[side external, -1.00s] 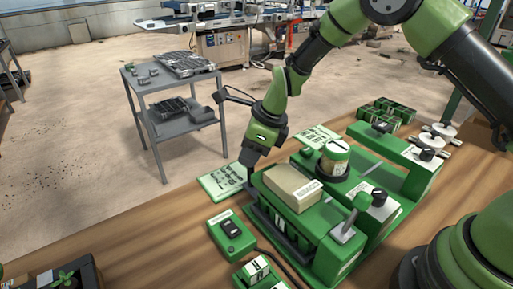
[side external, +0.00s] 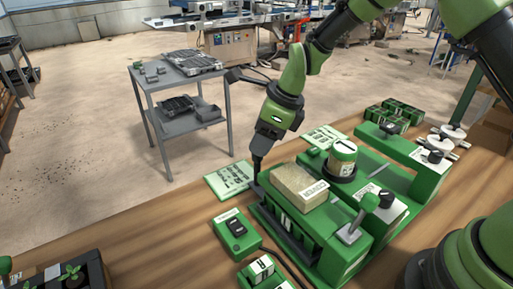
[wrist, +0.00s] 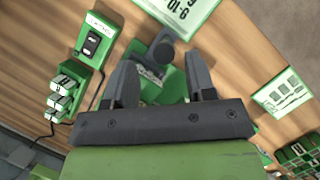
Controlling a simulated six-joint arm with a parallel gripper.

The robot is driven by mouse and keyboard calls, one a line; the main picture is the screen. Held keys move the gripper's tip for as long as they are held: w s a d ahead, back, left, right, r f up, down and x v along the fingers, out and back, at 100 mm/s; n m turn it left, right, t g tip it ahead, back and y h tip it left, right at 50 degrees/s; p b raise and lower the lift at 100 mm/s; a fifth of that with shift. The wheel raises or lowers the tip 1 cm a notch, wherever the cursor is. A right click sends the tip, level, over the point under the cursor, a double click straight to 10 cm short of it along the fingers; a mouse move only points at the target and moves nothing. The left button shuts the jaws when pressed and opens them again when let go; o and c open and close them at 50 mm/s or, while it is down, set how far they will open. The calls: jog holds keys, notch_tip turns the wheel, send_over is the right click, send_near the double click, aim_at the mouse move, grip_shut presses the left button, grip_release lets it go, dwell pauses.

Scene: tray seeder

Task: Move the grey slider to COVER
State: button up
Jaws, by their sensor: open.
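The green seeder (side external: 340,262) stands on the wooden bench, with a beige block (side external: 299,178) on top; lettering on its front end seems to read COVER. My gripper (side external: 257,170) points down at the machine's far left end. In the wrist view my gripper (wrist: 163,80) is open, its two dark fingers spread wide. A grey round-ended piece (wrist: 164,46), probably the grey slider, shows between and just beyond the fingertips. I cannot tell whether a finger touches it. In the side view the slider is not clearly visible at the gripper.
A green switch box (side external: 236,232) stands left of the machine, and it also shows in the wrist view (wrist: 94,40). A printed card (side external: 229,179) lies beside my gripper. A green-handled lever (side external: 362,212) and a jar (side external: 342,157) rise from the machine.

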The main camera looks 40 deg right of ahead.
jog(key=v, duration=0.6)
jog(key=s+d+r+n+t, duration=0.2)
jog(key=s+r+n, duration=0.6)
jog(key=r+n, duration=0.15)
jog(key=s+d+r+n+t+h, duration=0.1)
jog(key=s+d+r+n+t, duration=0.1)
jog(key=s+n, duration=1.1)
jog(key=shift+s+d+r, duration=0.55)
jog(key=shift+s, duration=0.65)
